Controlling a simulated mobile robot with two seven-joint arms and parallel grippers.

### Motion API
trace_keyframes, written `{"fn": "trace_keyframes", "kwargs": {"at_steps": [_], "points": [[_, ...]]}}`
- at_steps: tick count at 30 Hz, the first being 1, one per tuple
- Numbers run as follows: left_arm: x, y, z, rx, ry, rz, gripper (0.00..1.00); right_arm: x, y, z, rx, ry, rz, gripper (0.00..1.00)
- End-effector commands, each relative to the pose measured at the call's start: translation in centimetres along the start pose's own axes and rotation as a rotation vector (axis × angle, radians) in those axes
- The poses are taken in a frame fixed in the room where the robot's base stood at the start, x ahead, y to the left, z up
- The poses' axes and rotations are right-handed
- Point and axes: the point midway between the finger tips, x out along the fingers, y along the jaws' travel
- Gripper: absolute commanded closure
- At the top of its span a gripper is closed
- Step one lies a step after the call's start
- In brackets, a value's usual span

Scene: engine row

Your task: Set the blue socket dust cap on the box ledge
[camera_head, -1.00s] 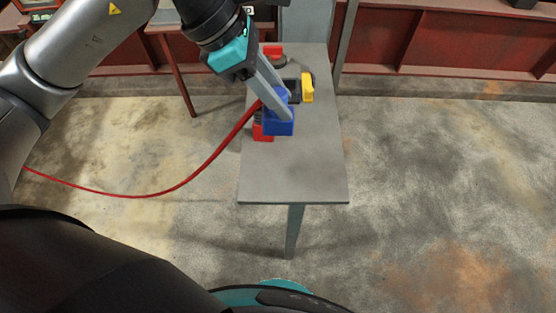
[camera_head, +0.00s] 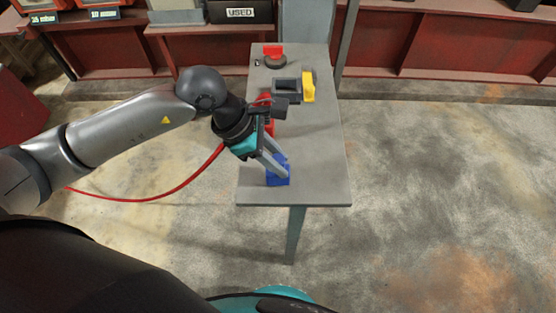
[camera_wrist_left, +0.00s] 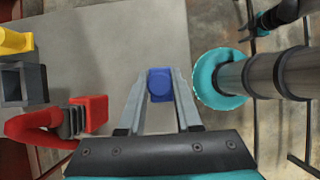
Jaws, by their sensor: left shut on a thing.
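The blue socket dust cap (camera_head: 278,172) is at the near end of the grey ledge (camera_head: 310,150). My left gripper (camera_head: 281,172) is shut on it. In the left wrist view the cap (camera_wrist_left: 160,84) sits between the two fingertips, with the grey surface beside it on the left. I cannot tell whether the cap touches the ledge or is just above it.
A red plug (camera_wrist_left: 92,114) with a red cable lies on the ledge behind the cap. Farther back are a dark grey socket (camera_head: 287,88), a yellow part (camera_head: 308,88) and a red-topped dark piece (camera_head: 274,56). The ledge's near right is clear.

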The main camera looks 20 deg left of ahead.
Motion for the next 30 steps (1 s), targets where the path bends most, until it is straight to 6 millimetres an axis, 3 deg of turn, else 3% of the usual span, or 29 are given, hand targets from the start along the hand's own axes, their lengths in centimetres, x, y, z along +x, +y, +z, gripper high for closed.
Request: {"fn": "trace_keyframes", "kwargs": {"at_steps": [12, 13, 18, 21, 30], "points": [[0.93, 0.02, -0.53, 0.002, 0.000, 0.001, 1.00, 0.52, -0.02, -0.02, 0.000, 0.001, 0.000, 0.50], [0.84, 0.01, -0.49, 0.001, 0.000, 0.001, 0.64, 0.41, -0.02, -0.03, 0.000, 0.002, 0.000, 0.50], [0.79, 0.01, -0.47, 0.001, 0.000, 0.000, 0.45, 0.35, -0.03, -0.06, 0.000, 0.002, 0.000, 0.50], [0.78, 0.01, -0.47, 0.001, 0.000, 0.000, 0.37, 0.35, -0.03, -0.07, 0.000, 0.002, 0.000, 0.50], [0.52, 0.01, -0.31, 0.001, 0.000, 0.000, 0.37, 0.04, -0.05, -0.12, -0.001, 0.003, -0.001, 0.50]]}}
